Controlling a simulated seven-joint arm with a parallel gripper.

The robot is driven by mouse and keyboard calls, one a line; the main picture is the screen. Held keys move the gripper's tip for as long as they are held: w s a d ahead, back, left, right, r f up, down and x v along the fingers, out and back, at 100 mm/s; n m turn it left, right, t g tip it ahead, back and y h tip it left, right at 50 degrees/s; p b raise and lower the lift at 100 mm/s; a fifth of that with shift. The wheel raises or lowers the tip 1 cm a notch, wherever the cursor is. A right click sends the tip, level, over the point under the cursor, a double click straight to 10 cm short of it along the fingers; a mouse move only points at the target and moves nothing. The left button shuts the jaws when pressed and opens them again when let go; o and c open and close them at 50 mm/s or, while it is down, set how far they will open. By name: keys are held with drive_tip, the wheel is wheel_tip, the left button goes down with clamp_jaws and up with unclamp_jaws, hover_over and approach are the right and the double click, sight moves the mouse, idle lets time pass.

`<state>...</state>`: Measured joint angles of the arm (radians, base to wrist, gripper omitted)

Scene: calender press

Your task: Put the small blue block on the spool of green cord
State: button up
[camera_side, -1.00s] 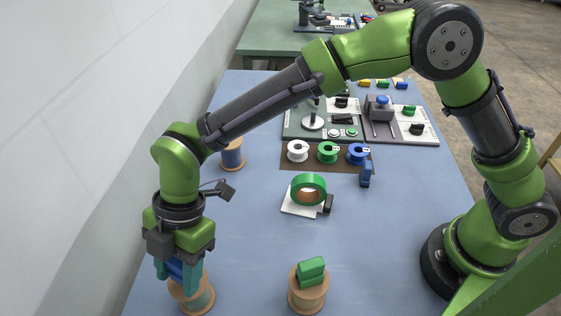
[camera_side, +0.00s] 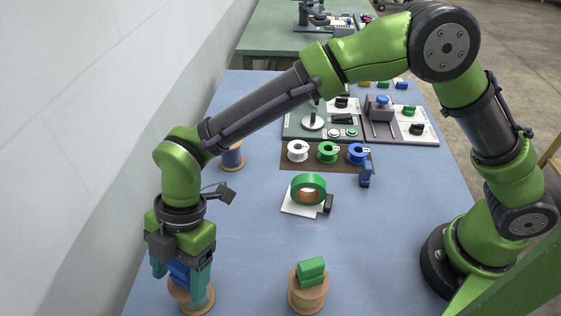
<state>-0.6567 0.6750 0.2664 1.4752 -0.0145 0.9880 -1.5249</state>
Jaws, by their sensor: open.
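The small blue block (camera_side: 180,272) sits on top of a wooden spool (camera_side: 190,306) at the lower left of the side view. The cord on this spool looks grey-green, but little of it shows. My gripper (camera_side: 180,277) points down over the spool. Its teal fingers are apart, one on each side of the block. The left finger stands clear of the block, with a visible gap. The right finger hides part of the block and of the spool's top.
Another wooden spool (camera_side: 308,301) carries a green block (camera_side: 311,267) to the right. A blue-cord spool (camera_side: 232,156) stands farther back. Green tape (camera_side: 308,183) lies mid-table on a white sheet. Small white, green and blue reels stand behind it. The blue table between the front spools is clear.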

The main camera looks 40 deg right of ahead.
drive_tip(key=v, duration=1.1)
drive_tip(key=w+d+r+m+t, duration=0.25)
drive_tip(key=d+r+m, duration=0.3)
drive_tip(key=d, duration=0.55)
drive_tip(key=s+d+m+t+h, duration=0.1)
drive_tip(key=s+d+m+t, duration=0.2)
drive_tip(key=d+m, duration=0.7)
drive_tip(key=s+d+m+t+h, duration=0.1)
drive_tip(key=s+d+m+t, duration=0.2)
drive_tip(key=s+d+m, duration=0.4)
drive_tip(key=d+m, duration=0.4)
drive_tip(key=d, duration=0.4)
drive_tip(key=shift+d, duration=0.25)
